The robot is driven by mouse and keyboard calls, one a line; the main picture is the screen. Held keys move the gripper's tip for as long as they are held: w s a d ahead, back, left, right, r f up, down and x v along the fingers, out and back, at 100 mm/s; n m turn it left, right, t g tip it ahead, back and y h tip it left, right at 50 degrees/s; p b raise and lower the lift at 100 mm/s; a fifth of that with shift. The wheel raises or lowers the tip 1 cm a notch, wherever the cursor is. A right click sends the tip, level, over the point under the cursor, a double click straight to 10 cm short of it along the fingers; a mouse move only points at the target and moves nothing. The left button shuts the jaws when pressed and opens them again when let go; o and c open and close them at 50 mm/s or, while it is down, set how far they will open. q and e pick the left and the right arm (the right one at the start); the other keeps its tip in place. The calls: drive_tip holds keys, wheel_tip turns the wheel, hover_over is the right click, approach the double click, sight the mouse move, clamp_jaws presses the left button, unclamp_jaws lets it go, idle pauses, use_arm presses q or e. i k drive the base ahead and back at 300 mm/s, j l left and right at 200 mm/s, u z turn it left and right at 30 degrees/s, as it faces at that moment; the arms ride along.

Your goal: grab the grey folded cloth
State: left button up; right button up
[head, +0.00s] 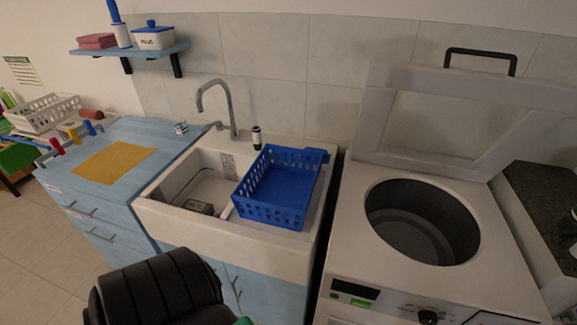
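I cannot make out a grey folded cloth with certainty. A small grey item (200,207) lies in the white sink (168,222), near its front wall; it is too small to tell what it is. A folded reddish-pink cloth stack (97,41) lies on the blue wall shelf (128,51). A flat yellow-orange cloth (115,161) is spread on the blue counter. Neither of my grippers is in view.
A blue basket (275,187) sits over the right part of the sink, by the faucet (232,115). The top-loading washer (350,250) has its lid (377,110) raised and its drum open. A white basket (45,113) stands at the far left.

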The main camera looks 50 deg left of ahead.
sight(196, 206)
drive_tip(key=u, duration=2.45)
